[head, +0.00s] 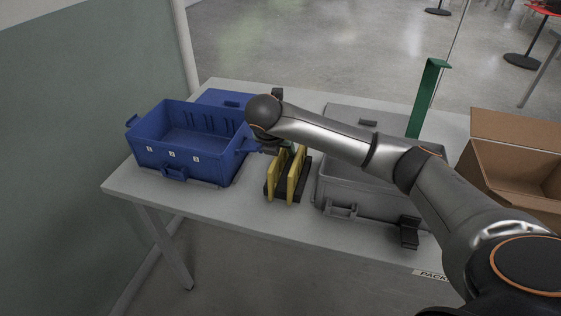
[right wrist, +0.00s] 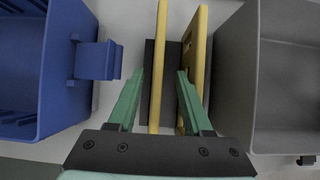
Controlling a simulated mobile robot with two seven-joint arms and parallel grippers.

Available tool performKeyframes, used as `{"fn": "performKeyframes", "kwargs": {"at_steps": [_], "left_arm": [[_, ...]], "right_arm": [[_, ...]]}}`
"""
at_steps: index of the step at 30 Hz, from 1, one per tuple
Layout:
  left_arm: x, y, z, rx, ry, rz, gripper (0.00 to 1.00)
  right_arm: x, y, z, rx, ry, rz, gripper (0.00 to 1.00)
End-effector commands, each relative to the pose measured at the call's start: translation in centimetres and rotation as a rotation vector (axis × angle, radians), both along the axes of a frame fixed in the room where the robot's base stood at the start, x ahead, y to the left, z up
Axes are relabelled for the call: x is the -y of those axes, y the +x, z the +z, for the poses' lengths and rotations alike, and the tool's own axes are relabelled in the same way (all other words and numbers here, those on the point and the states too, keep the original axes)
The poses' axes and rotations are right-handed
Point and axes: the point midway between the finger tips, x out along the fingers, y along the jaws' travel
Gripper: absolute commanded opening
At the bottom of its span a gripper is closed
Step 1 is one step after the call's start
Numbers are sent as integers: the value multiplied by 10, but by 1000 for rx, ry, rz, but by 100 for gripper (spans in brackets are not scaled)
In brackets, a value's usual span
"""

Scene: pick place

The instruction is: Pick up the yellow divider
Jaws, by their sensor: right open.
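Two yellow dividers stand upright, side by side, in a black holder (head: 270,196) on the table. The left yellow divider (head: 273,180) and the right one (head: 296,178) also show in the right wrist view, as a left divider (right wrist: 161,45) and a right divider (right wrist: 199,50). My right gripper (right wrist: 158,74) is open above the holder. Its green fingers lie on either side of the left divider, with the right finger close to the right divider. Whether a finger touches is unclear. In the head view my right arm mostly hides the gripper. My left gripper is not in view.
A blue crate (head: 190,171) stands left of the holder and a grey crate (head: 365,207) close on its right. A green upright post (head: 424,98) and an open cardboard box (head: 512,186) are farther right. Bare table (head: 240,205) lies in front of the holder.

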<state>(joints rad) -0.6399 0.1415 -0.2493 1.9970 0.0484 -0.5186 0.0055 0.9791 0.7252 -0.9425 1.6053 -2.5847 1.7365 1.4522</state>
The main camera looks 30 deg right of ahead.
Motion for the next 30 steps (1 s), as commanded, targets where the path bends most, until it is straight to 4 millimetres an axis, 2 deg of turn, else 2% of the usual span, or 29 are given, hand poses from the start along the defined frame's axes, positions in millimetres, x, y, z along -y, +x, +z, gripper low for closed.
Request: {"fn": "performKeyframes", "kwargs": {"at_steps": [3,7,17,30], "left_arm": [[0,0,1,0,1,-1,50],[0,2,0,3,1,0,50],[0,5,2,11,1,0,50],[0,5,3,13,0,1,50]], "right_arm": [[6,8,-18,-5,0,-1,50],[12,14,-32,-3,0,1,50],[15,17,-36,-1,0,2,49],[15,17,-36,-1,0,2,0]]}}
